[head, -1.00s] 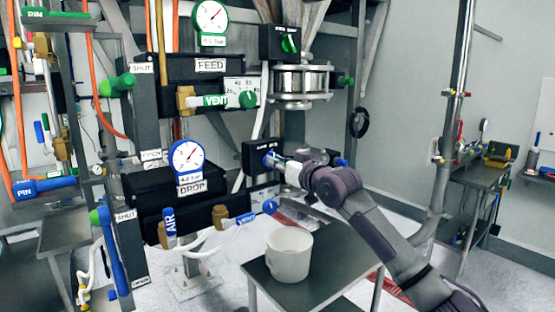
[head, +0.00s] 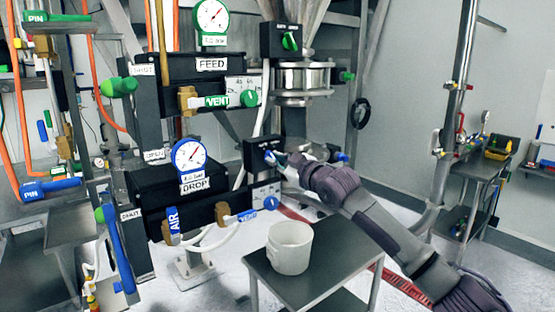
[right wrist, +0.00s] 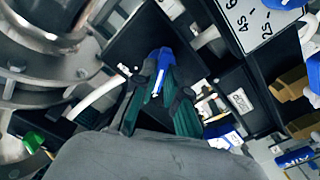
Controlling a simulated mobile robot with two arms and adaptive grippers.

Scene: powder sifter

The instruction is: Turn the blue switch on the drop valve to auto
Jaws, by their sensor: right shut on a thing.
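The blue switch (right wrist: 163,62) sits on the front of a black box (head: 253,150) right of the DROP gauge. A small white line shows on the switch in the right wrist view. My right gripper (head: 274,157) reaches the box from the right. Its dark green fingers (right wrist: 160,88) lie on either side of the switch and are shut on it. In the head view the gripper hides most of the switch, and its auto and other position marks cannot be read. My left gripper is not in view.
A similar black box with a green switch (head: 289,41) is above. The DROP valve body (head: 150,190) with blue VENT and AIR handles is to the left. A white bucket (head: 290,248) stands on a small table (head: 322,280) below my right arm.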

